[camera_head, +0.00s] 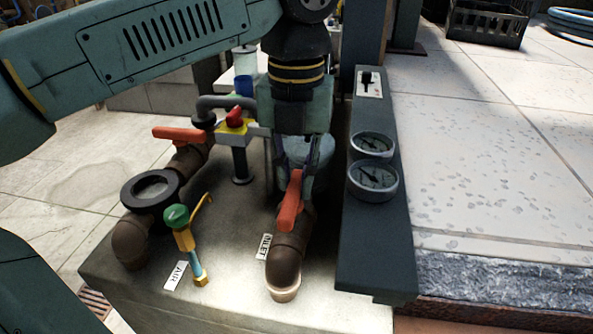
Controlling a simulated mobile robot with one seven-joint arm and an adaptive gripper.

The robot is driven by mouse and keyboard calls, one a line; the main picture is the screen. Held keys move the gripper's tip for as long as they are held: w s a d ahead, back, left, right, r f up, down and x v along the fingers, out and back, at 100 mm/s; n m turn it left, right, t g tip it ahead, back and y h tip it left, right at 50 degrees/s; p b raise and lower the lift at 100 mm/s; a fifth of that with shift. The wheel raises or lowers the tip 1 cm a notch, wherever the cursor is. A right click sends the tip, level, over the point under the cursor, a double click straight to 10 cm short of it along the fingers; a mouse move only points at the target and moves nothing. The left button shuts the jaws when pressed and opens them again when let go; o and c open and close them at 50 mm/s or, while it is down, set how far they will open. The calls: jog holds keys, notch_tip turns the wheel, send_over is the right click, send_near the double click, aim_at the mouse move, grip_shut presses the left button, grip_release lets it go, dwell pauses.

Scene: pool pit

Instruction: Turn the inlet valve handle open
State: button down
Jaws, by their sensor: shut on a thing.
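The inlet valve handle (290,203) is an orange-red lever on top of a brown pipe elbow (287,262), beside a tag reading INLET (265,247). The lever runs roughly along the pipe as seen here, its near end toward the camera. My gripper (297,172) reaches down from above and is shut on the far part of the handle, one finger on each side. My gripper and wrist hide the valve body and the pipe behind it.
Left of the handle stand a small air valve (178,218) with a green knob, an AIR tag (175,275), another orange handle (179,134) and a red knob (235,116). A dark panel with two gauges (373,181) stands close on the right. Open tiled floor lies beyond.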

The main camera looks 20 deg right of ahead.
aim_at(296, 178)
jog(key=c, duration=1.5)
grip_release()
notch_tip(296, 178, up, 8)
jog(key=shift+f, duration=0.2)
